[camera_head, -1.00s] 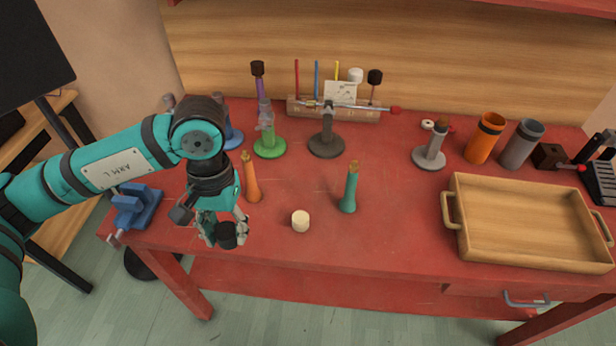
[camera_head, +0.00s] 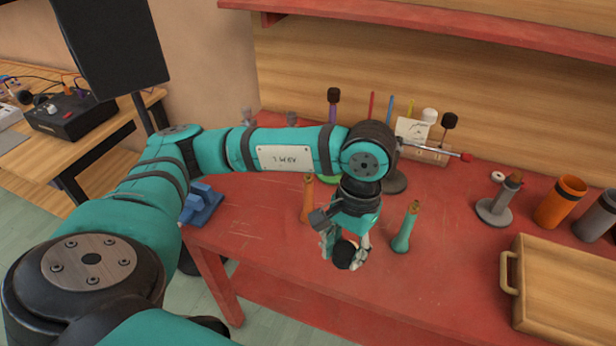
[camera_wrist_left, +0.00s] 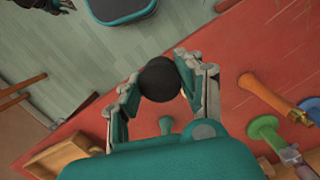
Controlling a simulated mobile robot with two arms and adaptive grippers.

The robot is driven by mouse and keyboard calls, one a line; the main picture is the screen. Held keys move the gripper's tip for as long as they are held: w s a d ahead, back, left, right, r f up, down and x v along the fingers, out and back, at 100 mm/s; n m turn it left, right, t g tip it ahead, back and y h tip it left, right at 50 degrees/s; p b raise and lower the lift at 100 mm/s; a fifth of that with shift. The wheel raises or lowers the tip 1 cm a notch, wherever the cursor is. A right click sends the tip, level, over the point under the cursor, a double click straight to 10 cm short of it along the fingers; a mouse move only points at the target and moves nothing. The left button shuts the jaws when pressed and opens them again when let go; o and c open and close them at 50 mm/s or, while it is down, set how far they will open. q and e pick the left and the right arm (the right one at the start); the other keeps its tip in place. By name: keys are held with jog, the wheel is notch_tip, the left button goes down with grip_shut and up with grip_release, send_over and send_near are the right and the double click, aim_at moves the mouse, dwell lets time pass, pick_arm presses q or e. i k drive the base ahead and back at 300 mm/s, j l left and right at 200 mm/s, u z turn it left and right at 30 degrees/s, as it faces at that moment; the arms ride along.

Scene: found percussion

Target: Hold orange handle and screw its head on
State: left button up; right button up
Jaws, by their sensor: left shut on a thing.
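The orange handle (camera_head: 307,203) stands upright on the red table, to the left of my left gripper in the head view. In the left wrist view the orange handle (camera_wrist_left: 272,96) is to the right, apart from the fingers. My left gripper (camera_head: 344,251) points down and is shut on a round black head (camera_head: 345,254), which shows between the fingertips in the left wrist view (camera_wrist_left: 159,78). A dark jointed part at the wrist view's top left edge may be my right gripper; its fingers are unclear.
A teal handle (camera_head: 405,229) stands just right of my left gripper. A wooden tray (camera_head: 570,290) is at the right. A blue vise (camera_head: 201,204) sits at the table's left edge. A grey stand (camera_head: 496,205) and an orange cup (camera_head: 560,202) stand farther right.

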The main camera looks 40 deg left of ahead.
aim_at(308, 178)
jog(key=k+j, duration=0.15)
jog(key=j, duration=0.2)
jog(key=k+j, duration=0.1)
jog(key=j, duration=0.3)
jog(key=k+j, duration=0.15)
jog(key=j, duration=0.2)
jog(key=k+j, duration=0.15)
jog(key=j, duration=0.25)
